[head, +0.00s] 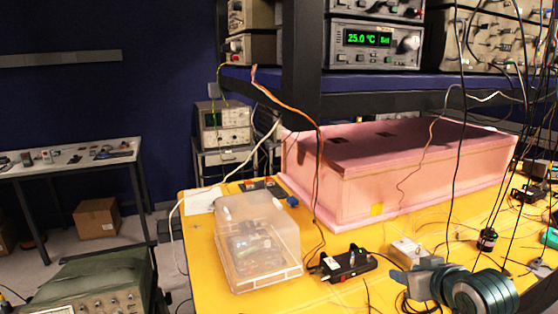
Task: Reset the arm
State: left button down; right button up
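A clear plastic box (262,250) with electronics inside stands at the table's left. A shelf (360,84) with instruments overhangs the back. Floor at left holds a carton (97,218).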

jog(key=s+f+g+h, duration=0.1)
jog(key=s+f+g, duration=0.2)
jog(key=s+f, duration=1.1)
jog(key=s+f+m+g+h, duration=0.15)
jog(key=s+f+g, duration=0.35)
jog(key=s+f, duration=1.05)
notch_tip(320, 180, down, 35)
jog(key=s+d+g+b, duration=0.1)
jog(key=d+b, duration=0.1)
jog(key=b, duration=0.9)
pick_arm(q)
jog(key=w+f+b, duration=0.7)
jog(key=f, duration=0.6)
jog(key=shift+d, duration=0.2)
pick_arm(e)
jog(key=s+f, duration=0.6)
jog(key=f, duration=0.6)
jog(key=s+f+g, duration=0.1)
jog(key=s+f, duration=0.5)
jog(key=f, duration=0.7)
jog(key=shift+d, duration=0.4)
pick_arm(q)
jog(key=shift+f, duration=0.15)
pick_arm(e)
jog(key=shift+s, duration=0.2)
pick_arm(q)
jog(key=shift+w, duration=0.1)
pick_arm(e)
jog(key=shift+w, duration=0.1)
